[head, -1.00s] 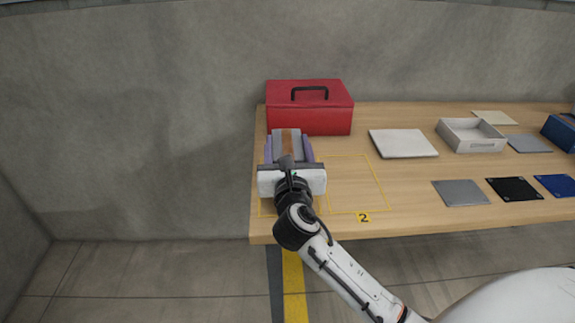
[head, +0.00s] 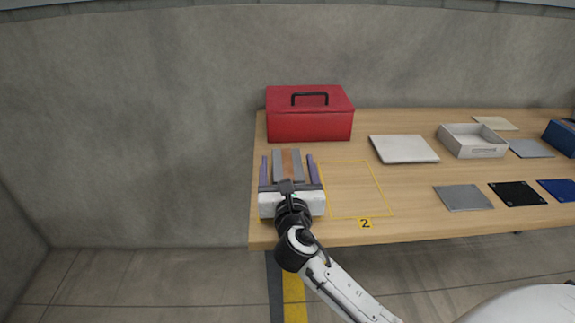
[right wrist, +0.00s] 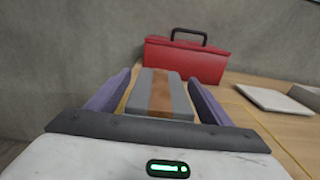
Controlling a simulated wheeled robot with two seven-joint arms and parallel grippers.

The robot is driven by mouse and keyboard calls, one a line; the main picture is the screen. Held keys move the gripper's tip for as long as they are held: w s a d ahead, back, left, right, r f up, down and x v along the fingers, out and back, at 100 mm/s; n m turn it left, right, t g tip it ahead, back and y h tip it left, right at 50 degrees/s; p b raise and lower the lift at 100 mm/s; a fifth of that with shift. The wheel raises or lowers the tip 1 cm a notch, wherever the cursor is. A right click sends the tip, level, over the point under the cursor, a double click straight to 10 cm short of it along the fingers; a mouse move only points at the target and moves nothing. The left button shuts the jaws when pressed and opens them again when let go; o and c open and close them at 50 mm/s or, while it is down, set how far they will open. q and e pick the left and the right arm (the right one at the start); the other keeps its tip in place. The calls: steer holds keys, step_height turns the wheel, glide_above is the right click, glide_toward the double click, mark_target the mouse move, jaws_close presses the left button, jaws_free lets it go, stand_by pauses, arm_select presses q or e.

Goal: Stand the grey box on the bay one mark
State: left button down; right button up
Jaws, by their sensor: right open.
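The grey box (head: 289,164), with a brown stripe down its middle, is on the left end of the table, in the bay left of bay two. My right gripper (head: 288,160) is open around it, with one purple finger on each side and a visible gap at both. The right wrist view also shows the box (right wrist: 161,94) between the spread fingers. The bay one mark is mostly hidden by my gripper and the box; a bit of yellow line (right wrist: 123,103) shows beside the box. My left gripper is not in view.
A red toolbox (head: 310,115) stands just behind the box. Bay two (head: 356,190) to the right is empty. Further right are a white flat piece (head: 403,149), a white tray (head: 472,141), a blue bin (head: 562,135) and several flat mats. A wall is behind.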

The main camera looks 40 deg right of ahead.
steer(key=shift+s+a+r, duration=0.1)
steer(key=v, duration=1.1)
steer(key=shift+s+a, duration=0.25)
steer(key=shift+s, duration=0.05)
